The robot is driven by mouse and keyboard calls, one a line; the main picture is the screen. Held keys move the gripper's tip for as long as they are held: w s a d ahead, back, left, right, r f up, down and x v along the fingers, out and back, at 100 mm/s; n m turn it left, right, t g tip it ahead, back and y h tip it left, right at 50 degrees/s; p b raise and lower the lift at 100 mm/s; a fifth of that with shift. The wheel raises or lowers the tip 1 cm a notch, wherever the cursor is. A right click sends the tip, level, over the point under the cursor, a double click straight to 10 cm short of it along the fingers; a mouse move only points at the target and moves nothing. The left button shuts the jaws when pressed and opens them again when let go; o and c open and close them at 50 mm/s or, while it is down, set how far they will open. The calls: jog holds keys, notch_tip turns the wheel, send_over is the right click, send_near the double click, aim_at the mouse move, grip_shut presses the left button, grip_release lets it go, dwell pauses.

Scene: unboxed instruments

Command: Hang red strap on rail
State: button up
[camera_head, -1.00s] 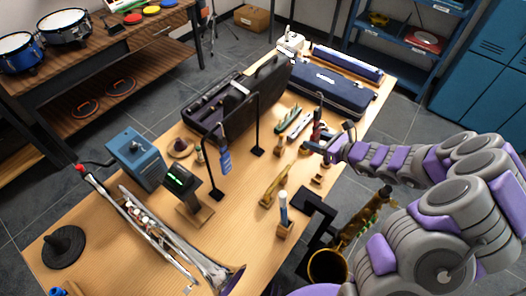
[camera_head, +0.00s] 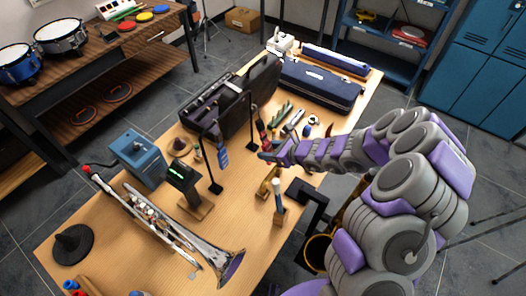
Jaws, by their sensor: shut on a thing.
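The rail (camera_head: 209,160) is a thin black bar on two posts with black bases, standing on the wooden table just left of my gripper. A blue strap (camera_head: 222,158) hangs from it near the left post. My gripper (camera_head: 267,155) is shut on the red strap (camera_head: 262,131), which shows as a narrow red strip rising above the fingers. The strap is to the right of the rail's right post and apart from the blue strap. The grip itself is small and partly hidden by the fingers.
A black open case (camera_head: 205,112) lies behind the rail. A blue device (camera_head: 136,160), a small display stand (camera_head: 183,180) and a silver trumpet (camera_head: 190,232) are to the left. A holder with a blue-and-white stick (camera_head: 279,200) stands in front of my gripper.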

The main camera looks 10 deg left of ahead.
jog(key=shift+w+d, duration=0.15)
jog(key=shift+d, duration=0.2)
jog(key=shift+w+a, duration=0.1)
jog(key=w+a, duration=0.2)
jog(key=a, duration=0.4)
jog(key=shift+w+r+p, duration=0.15)
jog(key=shift+p, duration=0.2)
jog(key=a+f, duration=0.1)
jog(key=a+f+b, duration=0.1)
jog(key=a, duration=0.1)
jog(key=shift+a+f, duration=0.1)
jog(key=shift+f, duration=0.2)
jog(key=c, duration=0.3)
jog(key=shift+d+b, duration=0.3)
jog(key=shift+d, duration=0.2)
jog(key=shift+c, duration=0.5)
jog(key=shift+w+d, duration=0.1)
jog(key=shift+d, duration=0.5)
grip_shut()
jog(key=o, duration=0.9)
grip_release()
jog(key=shift+a, duration=0.15)
jog(key=o, duration=0.5)
jog(key=shift+a+f, duration=0.1)
jog(key=shift+a, duration=0.45)
jog(key=shift+o, duration=0.2)
jog(key=p+v, duration=0.3)
jog(key=v, duration=1.4)
jog(key=shift+d+p, duration=0.3)
jog(key=shift+p, duration=0.05)
